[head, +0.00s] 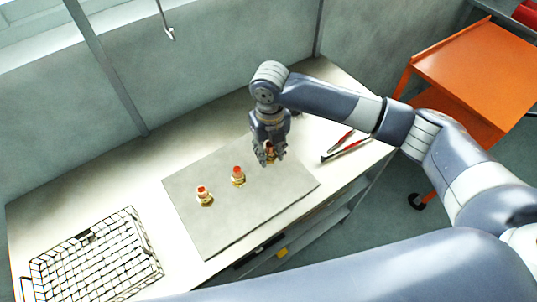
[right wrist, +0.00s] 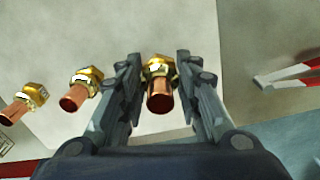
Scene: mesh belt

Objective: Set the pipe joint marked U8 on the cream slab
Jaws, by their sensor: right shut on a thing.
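The cream slab (head: 245,215) lies flat on the bench and looks grey-beige here; it also shows in the right wrist view (right wrist: 130,30). My right gripper (head: 270,158) is over its far right part, shut on a brass and copper pipe joint (right wrist: 159,88). The fingers stand on either side of the joint. I cannot tell whether it touches the slab. No mark U8 is legible on any joint. My left gripper is not in view.
A black wire basket (head: 97,262) is at the bench's left end. Red-handled tools (head: 346,148) lie right of the slab. An orange cart (head: 465,65) stands beyond the bench at right. The slab's front part is bare. A hook (head: 168,32) hangs above the back.

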